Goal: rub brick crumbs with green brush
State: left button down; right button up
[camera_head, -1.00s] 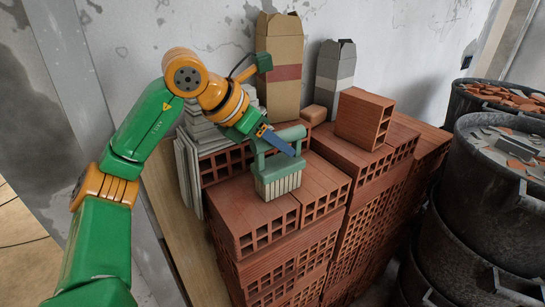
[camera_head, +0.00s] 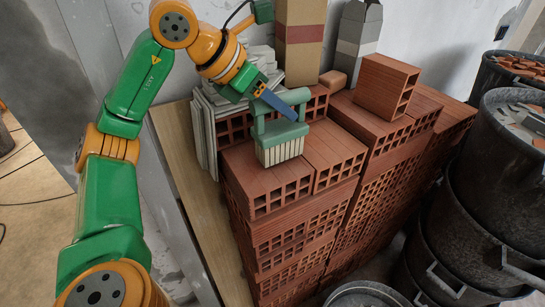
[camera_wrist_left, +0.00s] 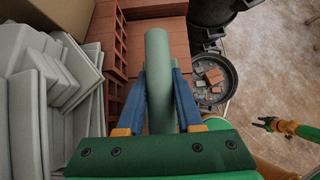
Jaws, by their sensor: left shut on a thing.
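The green brush (camera_head: 280,131) has a green handle and pale bristles. It stands bristles down on top of the red hollow bricks (camera_head: 239,168), at the front of the stack. My left gripper (camera_head: 283,107) has its blue fingers shut on the brush handle. In the left wrist view the handle (camera_wrist_left: 158,75) lies between the two fingers. No crumbs can be made out on the brick around the bristles, and the face under them is hidden. My right gripper (camera_wrist_left: 265,123) shows only small at the right of the left wrist view, and its jaws are unclear.
Black buckets (camera_head: 480,190) stand right of the stack, the upper ones holding rubble. Grey tiles (camera_head: 205,130) lean left of the bricks. A brown carton (camera_head: 300,55), a grey carton (camera_head: 355,35) and a single upright brick (camera_head: 386,87) stand behind.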

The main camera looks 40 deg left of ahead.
aim_at(298, 89)
pick_arm(q)
jog(key=w, duration=0.1)
jog(key=w+d, duration=0.1)
jog(key=w, duration=0.1)
jog(key=shift+w+d+r+p, duration=0.15)
jog(key=shift+d+p, duration=0.1)
jog(key=shift+p, duration=0.15)
jog(key=shift+w, duration=0.15)
jog(key=shift+r+p, duration=0.25)
jog(key=shift+p, duration=0.05)
notch_tip(298, 89, up, 4)
jog(key=p, duration=0.4)
jog(key=shift+f, duration=0.1)
jog(key=shift+f+b, duration=0.2)
jog(key=shift+b, duration=0.1)
